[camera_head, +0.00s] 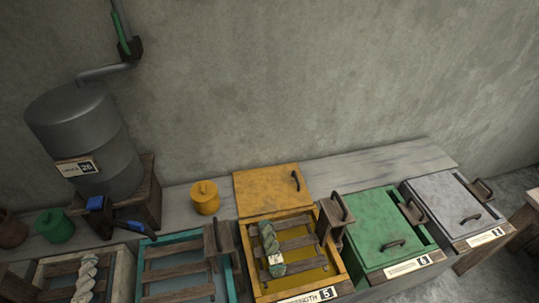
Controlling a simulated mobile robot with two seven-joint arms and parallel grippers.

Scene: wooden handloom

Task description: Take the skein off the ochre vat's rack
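The ochre vat (337,262) stands in the middle of the row, an open yellow-rimmed box with a dark yellow bath and a label with a 5. Its wooden slatted rack (301,243) lies across the opening. A twisted skein (271,249), pale with dark green parts, lies lengthwise over the slats left of the middle. The ochre lid (262,189) is off the opening, behind the vat. Neither of my grippers shows in this view.
Left are a teal vat (152,241) with an empty rack and a pale vat holding another skein (86,277). Right are closed green (376,220) and grey (438,205) vats. Wooden brackets stand between vats. Behind are an ochre pot (205,197) and water barrel (85,125).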

